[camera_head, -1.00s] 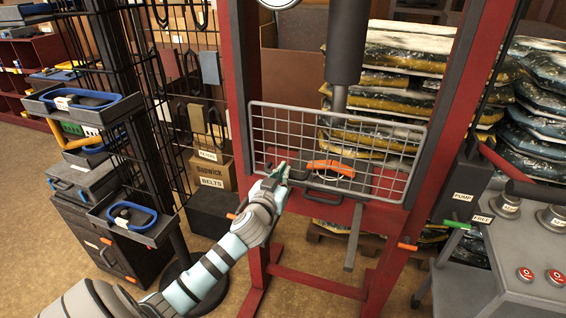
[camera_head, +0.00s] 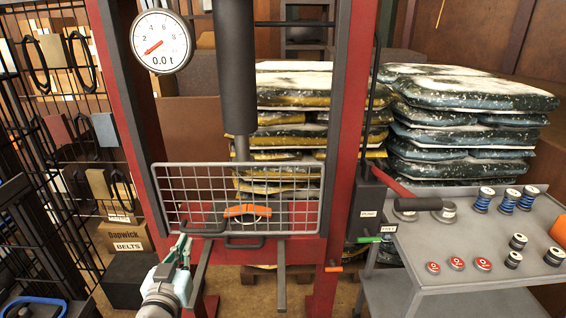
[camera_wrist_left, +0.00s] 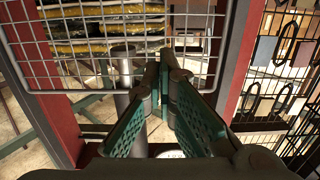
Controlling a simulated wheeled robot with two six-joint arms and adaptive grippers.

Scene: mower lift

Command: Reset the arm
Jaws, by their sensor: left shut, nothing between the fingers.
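My left gripper (camera_head: 180,247) is in front of the lower left corner of the wire guard on the red press. Its green fingers are shut with nothing between them, and they also show in the left wrist view (camera_wrist_left: 163,78). The wire guard (camera_head: 180,186) hangs across the press frame (camera_head: 347,110). An orange-handled part (camera_head: 248,210) shows behind the mesh. In the head view the gripper tips are close to the guard's lower edge; I cannot tell whether they touch. My right gripper is not in view.
A grey cart (camera_head: 450,262) with spools and red buttons stands at the right. A black wire rack (camera_head: 62,130) with hanging belts is at the left. Stacked bags (camera_head: 465,110) fill the back. A pressure gauge (camera_head: 162,42) reads 0.0 t.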

